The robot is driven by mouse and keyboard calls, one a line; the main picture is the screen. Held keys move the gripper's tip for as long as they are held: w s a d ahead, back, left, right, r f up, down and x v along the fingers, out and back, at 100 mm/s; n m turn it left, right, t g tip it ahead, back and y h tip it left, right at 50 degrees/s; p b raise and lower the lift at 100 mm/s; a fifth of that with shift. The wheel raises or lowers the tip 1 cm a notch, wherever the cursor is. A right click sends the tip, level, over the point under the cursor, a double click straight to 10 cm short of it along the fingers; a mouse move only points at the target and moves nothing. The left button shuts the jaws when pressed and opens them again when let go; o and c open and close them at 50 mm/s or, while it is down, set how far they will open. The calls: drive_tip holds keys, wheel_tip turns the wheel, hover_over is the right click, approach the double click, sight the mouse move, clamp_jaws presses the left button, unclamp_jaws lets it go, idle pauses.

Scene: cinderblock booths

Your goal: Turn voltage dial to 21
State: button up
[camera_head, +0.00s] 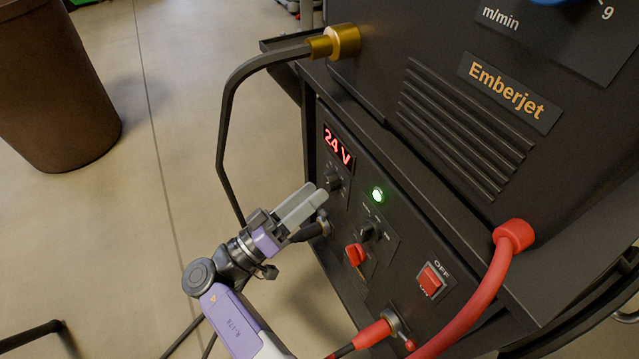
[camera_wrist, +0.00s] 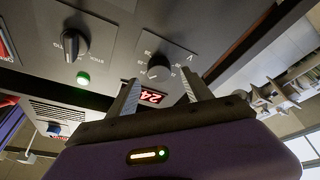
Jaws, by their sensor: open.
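The voltage dial (camera_head: 333,181) is a small black knob on the machine's dark front panel, just below a red display (camera_head: 338,145) that reads 24 V. In the wrist view the dial (camera_wrist: 158,70) sits on a marked plate with a V, between and just beyond my two fingertips. My gripper (camera_head: 313,193) is open and empty, its grey fingers pointing at the panel close to the dial. In the wrist view my gripper (camera_wrist: 160,79) shows a finger on each side of the dial; whether either touches it I cannot tell.
Beside the dial are a green light (camera_head: 377,195), a black selector knob (camera_head: 368,231), a red knob (camera_head: 355,255) and a red OFF switch (camera_head: 431,281). A red cable (camera_head: 463,312) and a black cable (camera_head: 240,82) hang at the sides. The floor at left is clear up to a brown bin (camera_head: 55,85).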

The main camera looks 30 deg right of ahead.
sight(326, 183)
drive_tip(key=shift+x, duration=1.5)
drive_tip(key=shift+c, duration=0.2)
clamp_jaws()
drive_tip(key=shift+r, duration=0.1)
